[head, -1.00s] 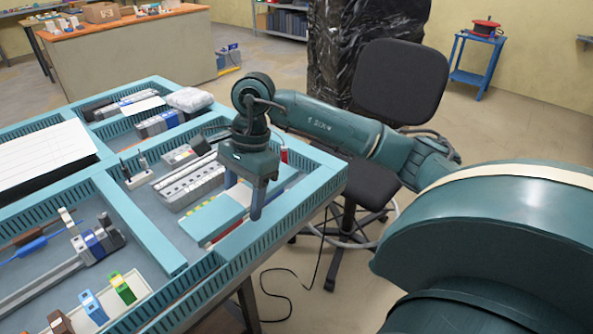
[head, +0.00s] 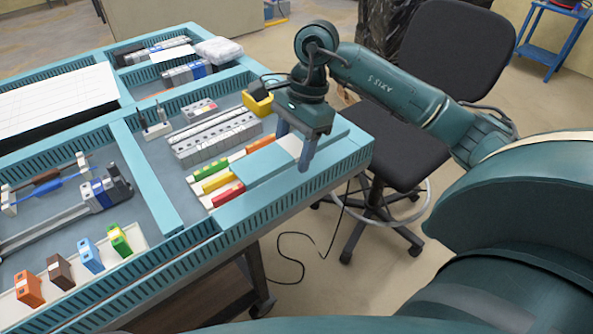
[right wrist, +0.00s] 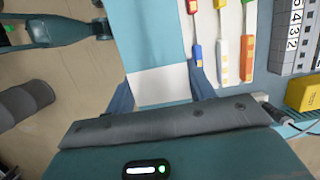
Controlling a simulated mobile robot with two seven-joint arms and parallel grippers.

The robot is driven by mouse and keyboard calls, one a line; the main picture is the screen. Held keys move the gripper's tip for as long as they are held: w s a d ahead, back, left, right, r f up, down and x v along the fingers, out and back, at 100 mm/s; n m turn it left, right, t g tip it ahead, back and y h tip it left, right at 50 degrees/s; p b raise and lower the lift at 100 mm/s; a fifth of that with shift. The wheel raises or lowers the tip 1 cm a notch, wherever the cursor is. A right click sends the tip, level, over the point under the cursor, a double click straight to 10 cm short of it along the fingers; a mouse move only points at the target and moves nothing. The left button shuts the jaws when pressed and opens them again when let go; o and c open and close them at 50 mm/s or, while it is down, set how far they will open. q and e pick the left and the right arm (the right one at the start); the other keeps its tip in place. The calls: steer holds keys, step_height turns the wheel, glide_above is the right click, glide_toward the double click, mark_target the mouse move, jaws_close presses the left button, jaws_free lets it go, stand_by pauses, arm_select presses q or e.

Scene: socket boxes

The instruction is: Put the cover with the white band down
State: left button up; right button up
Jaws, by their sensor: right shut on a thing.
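The cover (head: 262,165) is a flat blue-teal plate with a white band (head: 292,144) near its far end. My right gripper (head: 295,150) is shut on it across the white band, its fingers pointing down on either side. In the right wrist view, the cover (right wrist: 152,35) runs upward from between the fingers, and the white band (right wrist: 160,84) lies at the right gripper (right wrist: 162,90). The cover lies along or just above the table's front rail, beside the coloured sockets. I cannot tell whether it touches the rail. My left gripper is not in view.
Coloured sockets (head: 217,182) lie uncovered in the bay behind the cover. A grey numbered socket row (head: 215,138) and a yellow box (head: 257,101) are farther back. Several small blocks (head: 90,255) stand at the front left. A black chair (head: 455,50) is beyond the table's right edge.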

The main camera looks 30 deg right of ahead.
mark_target(293, 177)
steer(key=x, duration=0.2)
steer(key=d+x, duration=0.1)
steer(key=x, duration=0.3)
steer(key=shift+d+f, duration=0.25)
steer(key=shift+f, duration=0.2)
steer(key=shift+f+b, duration=0.6)
steer(key=o, duration=1.4)
steer(key=shift+o, duration=0.2)
steer(key=shift+r, duration=0.1)
